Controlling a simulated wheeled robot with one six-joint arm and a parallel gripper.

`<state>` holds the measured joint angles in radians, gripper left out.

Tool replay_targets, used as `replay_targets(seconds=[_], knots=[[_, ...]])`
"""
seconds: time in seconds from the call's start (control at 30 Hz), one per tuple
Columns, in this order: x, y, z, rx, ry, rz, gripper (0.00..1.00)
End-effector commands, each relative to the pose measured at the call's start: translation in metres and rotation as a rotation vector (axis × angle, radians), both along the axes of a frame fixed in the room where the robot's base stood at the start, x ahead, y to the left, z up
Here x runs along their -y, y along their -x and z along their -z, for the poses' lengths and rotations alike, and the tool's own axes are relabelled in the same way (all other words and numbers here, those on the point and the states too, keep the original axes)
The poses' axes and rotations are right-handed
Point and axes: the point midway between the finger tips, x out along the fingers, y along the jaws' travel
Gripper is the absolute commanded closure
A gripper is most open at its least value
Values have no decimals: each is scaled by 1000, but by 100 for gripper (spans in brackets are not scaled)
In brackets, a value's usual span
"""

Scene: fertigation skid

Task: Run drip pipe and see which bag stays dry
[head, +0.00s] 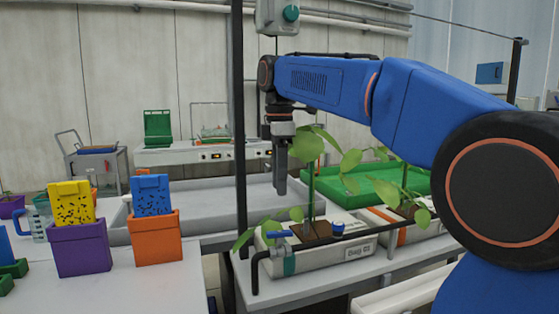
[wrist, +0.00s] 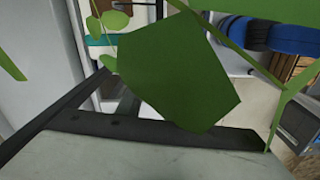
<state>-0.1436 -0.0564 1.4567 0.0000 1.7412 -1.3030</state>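A white grow bag (head: 325,262) labelled "Bag 01", with a teal band, lies on the bench with a leafy plant standing in it. A second white bag with an orange band (head: 402,236) lies behind it to the right, with its own plant. A black pipe (head: 254,275) bends around the left end of the first bag. A blue lever (head: 280,234) and a small blue-topped fitting (head: 338,229) show at this bag. My gripper (head: 280,188) points down above and left of the plant, apart from the bag; its finger gap is not visible. A large leaf (wrist: 185,80) fills the wrist view's middle.
A black upright post (head: 239,130) stands just left of my gripper. A grey tray (head: 200,201) and a green tray (head: 370,184) lie behind. Purple (head: 80,250) and orange (head: 155,240) pots hold speckled yellow and blue cards at left. A control box (head: 278,15) hangs above.

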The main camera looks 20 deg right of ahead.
Motion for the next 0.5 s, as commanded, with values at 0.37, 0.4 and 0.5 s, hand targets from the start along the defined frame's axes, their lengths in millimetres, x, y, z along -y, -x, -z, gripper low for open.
replay_targets(seconds=[0.37, 0.4, 0.5], knots=[[0, -1, -48, 1, 0, 0, 67], [0, -1, -50, 2, 0, 0, 67], [0, 0, -52, 1, 0, 0, 67]])
